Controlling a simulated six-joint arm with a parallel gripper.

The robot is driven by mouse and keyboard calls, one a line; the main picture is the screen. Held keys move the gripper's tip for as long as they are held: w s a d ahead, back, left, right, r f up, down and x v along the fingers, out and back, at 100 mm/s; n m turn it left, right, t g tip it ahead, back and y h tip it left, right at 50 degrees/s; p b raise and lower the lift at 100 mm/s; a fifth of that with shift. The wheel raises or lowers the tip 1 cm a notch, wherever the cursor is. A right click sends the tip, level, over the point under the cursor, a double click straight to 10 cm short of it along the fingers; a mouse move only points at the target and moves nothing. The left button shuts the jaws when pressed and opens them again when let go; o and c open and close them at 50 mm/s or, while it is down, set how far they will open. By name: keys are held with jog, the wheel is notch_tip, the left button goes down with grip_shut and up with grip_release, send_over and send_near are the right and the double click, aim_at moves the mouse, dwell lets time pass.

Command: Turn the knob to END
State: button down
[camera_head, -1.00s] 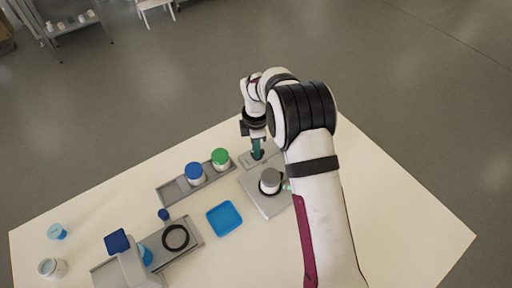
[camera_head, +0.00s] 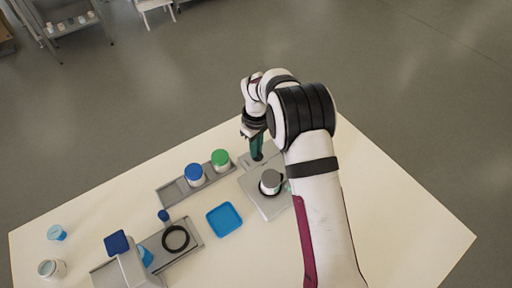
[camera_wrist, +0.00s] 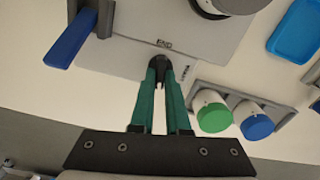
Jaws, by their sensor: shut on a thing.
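The small black knob (camera_wrist: 159,62) sits on a light grey panel (camera_wrist: 185,25) in the wrist view, beside printed lettering that appears to read END. A second, smaller label lies to its right and is too small to read. My gripper (camera_wrist: 160,78) has green fingers, closed around the knob. In the head view my gripper (camera_head: 257,150) reaches down onto the far end of the grey machine (camera_head: 262,203). The knob is mostly hidden by the fingers there. I cannot tell its exact pointing direction.
A grey cylinder (camera_head: 270,181) stands on the machine. A grey rack holds a blue-lidded jar (camera_head: 194,174) and a green-lidded jar (camera_head: 220,159) to the left. A blue tray (camera_head: 224,218) lies nearer. A blue bar (camera_wrist: 71,38) shows beside the panel in the wrist view.

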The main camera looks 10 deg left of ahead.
jog(key=m, duration=0.4)
jog(key=shift+m, duration=0.3)
jog(key=m, duration=0.5)
jog(key=shift+d+m, duration=0.15)
jog(key=shift+m, duration=0.15)
jog(key=m, duration=0.4)
jog(key=shift+d, duration=0.1)
jog(key=m, duration=0.9)
jog(key=shift+d+m, duration=0.15)
jog(key=shift+m, duration=0.15)
jog(key=m, duration=0.5)
jog(key=shift+s, duration=0.15)
jog(key=m, duration=0.4)
jog(key=shift+s+m, duration=0.1)
jog(key=shift+m, duration=2.6)
